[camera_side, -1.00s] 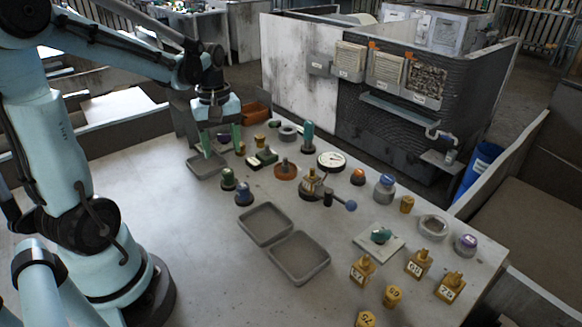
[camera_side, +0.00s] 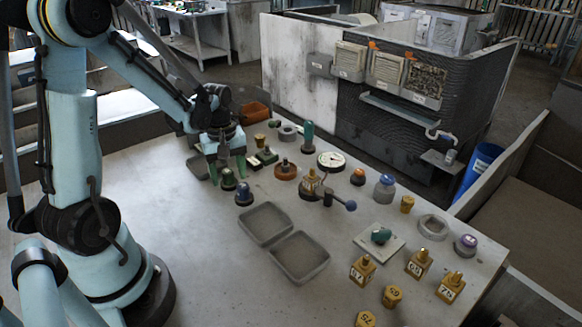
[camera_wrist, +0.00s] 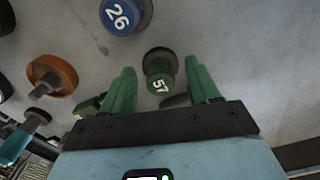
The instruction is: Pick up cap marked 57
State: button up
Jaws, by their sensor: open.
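The cap marked 57 is a green knob with white digits (camera_wrist: 160,80), standing on the bench. In the side view it is the green cap (camera_side: 228,181) left of the middle. My gripper (camera_side: 226,174) is open above it, fingers pointing down. In the wrist view my gripper (camera_wrist: 161,68) has its two green fingers on either side of the cap, with gaps and nothing held. I cannot tell whether the fingertips are down at the cap's height.
A blue cap marked 26 (camera_wrist: 122,14) stands close by, also seen in the side view (camera_side: 244,195). An orange-based part (camera_wrist: 56,76) is on the other side. Two empty grey trays (camera_side: 266,222) lie nearer the camera.

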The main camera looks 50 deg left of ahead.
jog(key=c, duration=1.1)
jog(key=shift+r, duration=0.1)
